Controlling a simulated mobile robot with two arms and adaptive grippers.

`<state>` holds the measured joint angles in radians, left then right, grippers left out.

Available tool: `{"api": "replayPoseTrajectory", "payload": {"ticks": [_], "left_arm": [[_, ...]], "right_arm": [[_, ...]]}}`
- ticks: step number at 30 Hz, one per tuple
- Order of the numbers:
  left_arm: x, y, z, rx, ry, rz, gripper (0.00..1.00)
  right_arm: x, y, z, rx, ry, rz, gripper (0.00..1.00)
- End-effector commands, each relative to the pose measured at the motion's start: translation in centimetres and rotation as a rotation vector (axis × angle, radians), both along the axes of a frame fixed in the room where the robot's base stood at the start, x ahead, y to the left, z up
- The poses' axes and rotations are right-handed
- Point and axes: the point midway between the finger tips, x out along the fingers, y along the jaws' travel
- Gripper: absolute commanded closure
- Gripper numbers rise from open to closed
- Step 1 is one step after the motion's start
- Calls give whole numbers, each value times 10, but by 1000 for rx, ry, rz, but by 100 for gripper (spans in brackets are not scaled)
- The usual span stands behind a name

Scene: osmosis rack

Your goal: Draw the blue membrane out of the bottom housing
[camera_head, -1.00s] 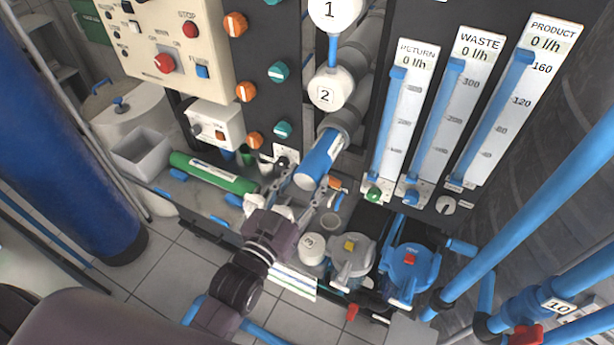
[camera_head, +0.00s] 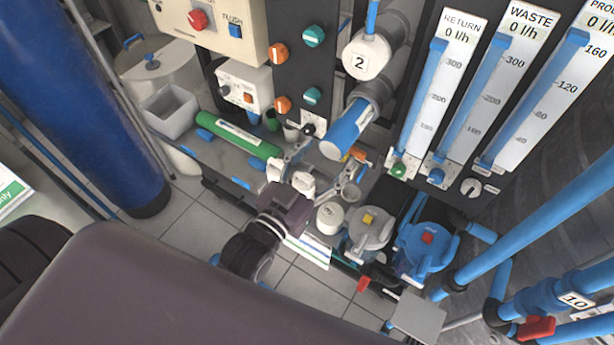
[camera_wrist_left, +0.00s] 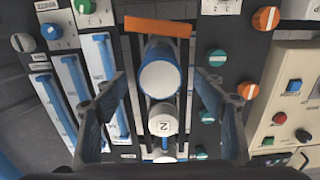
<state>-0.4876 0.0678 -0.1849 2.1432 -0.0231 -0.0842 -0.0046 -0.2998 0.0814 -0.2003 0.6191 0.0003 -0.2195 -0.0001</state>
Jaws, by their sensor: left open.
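The blue membrane (camera_head: 346,134) is a cylinder with a pale end face. It sticks partly out of the grey bottom housing (camera_head: 377,92), tilted toward the lower left in the head view. Its hidden part is inside the housing. In the left wrist view the membrane (camera_wrist_left: 160,72) shows end-on, in line with the gap between the fingers. My left gripper (camera_head: 319,165) is open and empty, just in front of the membrane's end. Its two fingers stand apart to either side in the wrist view (camera_wrist_left: 165,105). My right gripper is not seen.
A white cap marked 2 (camera_head: 366,55) closes the housing above. A green cylinder (camera_head: 237,137) lies on the shelf to the left. Flow meters (camera_head: 431,100) line the panel at right.

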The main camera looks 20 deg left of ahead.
Motion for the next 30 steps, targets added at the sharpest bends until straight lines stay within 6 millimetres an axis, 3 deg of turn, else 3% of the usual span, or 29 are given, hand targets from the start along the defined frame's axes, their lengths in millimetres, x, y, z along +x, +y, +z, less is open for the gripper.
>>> {"api": "replayPoseTrajectory", "payload": {"ticks": [9,15,27,30], "left_arm": [[-57,11,-1,1,3,0,36],[-82,16,0,0,1,1,36],[-96,19,1,0,-2,0,36],[-95,19,-8,2,11,0,36]], "right_arm": [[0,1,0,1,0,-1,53],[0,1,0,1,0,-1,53],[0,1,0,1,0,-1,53],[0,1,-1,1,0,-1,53]]}}
